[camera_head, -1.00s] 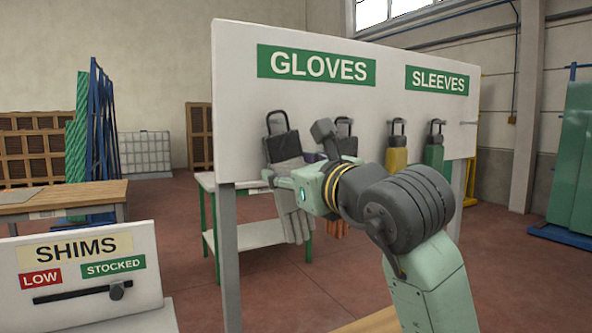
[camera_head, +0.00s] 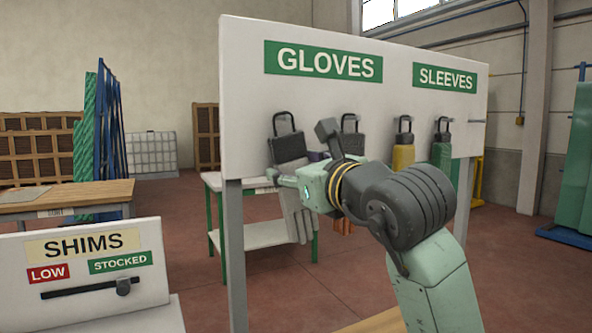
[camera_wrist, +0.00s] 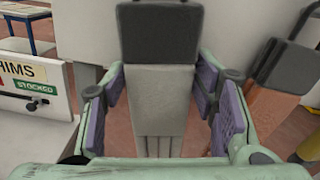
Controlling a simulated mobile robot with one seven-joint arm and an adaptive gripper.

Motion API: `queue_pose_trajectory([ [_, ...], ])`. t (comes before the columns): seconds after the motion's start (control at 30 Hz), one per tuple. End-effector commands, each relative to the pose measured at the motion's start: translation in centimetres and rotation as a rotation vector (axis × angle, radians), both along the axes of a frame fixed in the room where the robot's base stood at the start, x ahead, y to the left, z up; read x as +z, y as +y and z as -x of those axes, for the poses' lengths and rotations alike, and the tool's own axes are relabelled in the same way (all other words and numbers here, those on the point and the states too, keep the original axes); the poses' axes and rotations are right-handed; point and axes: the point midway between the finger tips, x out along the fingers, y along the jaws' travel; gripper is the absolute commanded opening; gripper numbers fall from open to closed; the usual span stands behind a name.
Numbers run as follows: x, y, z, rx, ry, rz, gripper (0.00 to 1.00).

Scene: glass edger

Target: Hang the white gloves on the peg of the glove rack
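The white gloves (camera_head: 297,215), pale grey-white with a dark cuff clip and loop, hang fingers down in front of the rack board, under the GLOVES sign. They also show upright in the middle of the wrist view (camera_wrist: 158,100). My gripper (camera_wrist: 160,80) is around them, its purple pads standing apart with a gap on each side of the gloves. In the head view my gripper (camera_head: 293,172) is at the gloves, just below the dark clip. The glove rack (camera_head: 245,120) is a white board on posts. The peg at the gloves' loop cannot be made out.
Orange gloves (camera_head: 343,227) hang close to the right, partly behind my gripper. A yellow sleeve (camera_head: 403,158) and a green sleeve (camera_head: 440,152) hang further right, beside a bare peg (camera_head: 477,120). The SHIMS panel (camera_head: 95,268) stands front left. A table (camera_head: 262,235) is behind the board.

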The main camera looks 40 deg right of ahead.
Motion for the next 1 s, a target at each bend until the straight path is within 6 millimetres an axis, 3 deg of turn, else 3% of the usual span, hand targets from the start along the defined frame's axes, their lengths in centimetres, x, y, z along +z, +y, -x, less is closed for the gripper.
queue_pose_trajectory([
  [0.27, 0.0, 0.0, 0.0, 0.000, 0.000, 0.000, 0.74],
  [0.67, 0.4, 0.1, 0.2, 0.000, 0.000, 0.000, 0.74],
  [0.8, 1.4, 0.3, 1.5, -0.002, -0.001, 0.000, 0.74],
  [1.0, 1.1, 1.2, 5.2, -0.004, -0.001, 0.003, 0.74],
])
